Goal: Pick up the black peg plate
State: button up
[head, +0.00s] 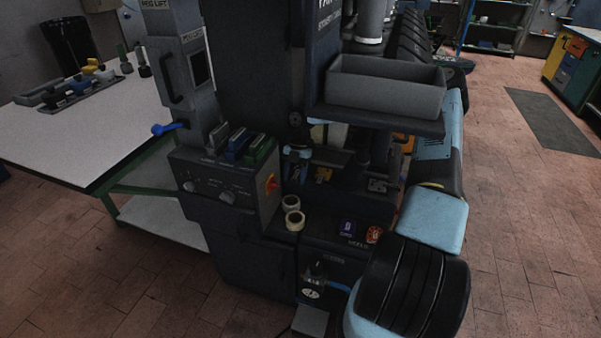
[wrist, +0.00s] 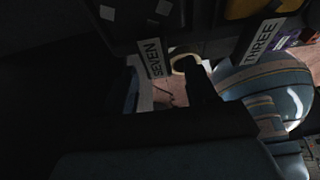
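Several upright plates stand in a row on top of the control box of the dark machine in the head view. The leftmost, a dark grey plate (head: 217,137), is the closest to black, but I cannot tell for sure that it is the black peg plate. A blue plate (head: 239,143) and a green plate (head: 262,150) stand beside it. In the wrist view a dark finger-like part of my gripper (wrist: 200,85) shows against the light floor. The view is very dark, and I cannot make out both fingertips or anything held.
Tape rolls (head: 293,212) sit on the machine's ledge, right of the control box (head: 225,190). A grey bin (head: 385,88) juts out above. A white table (head: 75,140) with a tray of small parts stands at left. SEVEN (wrist: 154,58) and THREE (wrist: 262,38) labels show in the wrist view.

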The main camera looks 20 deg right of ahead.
grip_shut()
dwell(0.3)
dwell(0.3)
